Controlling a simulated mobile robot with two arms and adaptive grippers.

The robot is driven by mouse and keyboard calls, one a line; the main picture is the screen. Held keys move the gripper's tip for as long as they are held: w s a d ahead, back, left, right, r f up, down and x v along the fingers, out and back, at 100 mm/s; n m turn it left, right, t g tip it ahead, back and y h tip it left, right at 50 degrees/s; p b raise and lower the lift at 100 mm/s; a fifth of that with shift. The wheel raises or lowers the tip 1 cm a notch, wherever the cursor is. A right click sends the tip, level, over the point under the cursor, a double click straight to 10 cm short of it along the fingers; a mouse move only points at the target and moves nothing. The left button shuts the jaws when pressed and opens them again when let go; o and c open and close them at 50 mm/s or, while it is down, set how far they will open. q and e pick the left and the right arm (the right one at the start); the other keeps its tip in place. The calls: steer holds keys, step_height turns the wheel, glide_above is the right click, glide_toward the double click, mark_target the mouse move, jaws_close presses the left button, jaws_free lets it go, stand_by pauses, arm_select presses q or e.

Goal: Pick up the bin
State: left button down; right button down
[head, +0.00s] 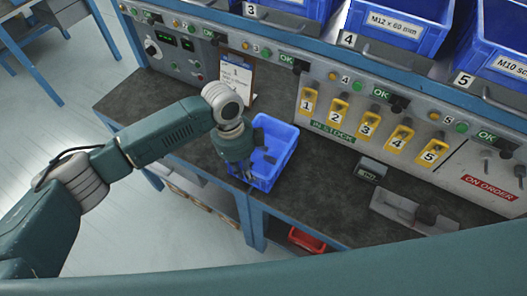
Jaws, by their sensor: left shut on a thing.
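The blue bin (281,150) is at the front edge of the dark bench top, near the middle of the head view. It is open at the top, and its inside looks empty where it shows. My left gripper (248,174) reaches down at the bin's left side and is shut on its wall. The gripper and wrist hide the bin's left rim and part of its inside. I cannot tell whether the bin rests on the bench or is slightly raised. My right gripper is not in view.
A clipboard (236,80) leans at the back, left of the bin. Several numbered yellow tags (338,110) hang on the panel (459,155). Large blue bins (397,24) stand on the shelf above. A small dark box (371,170) sits right of the bin. A red bin (306,240) is below.

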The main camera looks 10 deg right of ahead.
arm_select(q)
steer(key=shift+r, duration=0.1)
steer(key=shift+r, duration=0.2)
step_height(320, 180, up, 10)
steer(key=shift+f+b, duration=0.2)
steer(key=shift+b, duration=0.6)
steer(key=s+a+r+n+t, duration=0.1)
steer(key=s+a+r+n, duration=0.1)
steer(key=a+r+n, duration=0.4)
steer(key=s+a+r+n+t+y, duration=0.1)
steer(key=s+a+r+n, duration=0.2)
steer(key=a+r+n, duration=0.4)
steer(key=a+n, duration=0.6)
steer(key=n, duration=0.6)
steer(key=shift+s+r+t, duration=0.2)
steer(key=shift+s+t, duration=0.05)
steer(key=shift+t, duration=0.15)
steer(key=shift+d, duration=0.1)
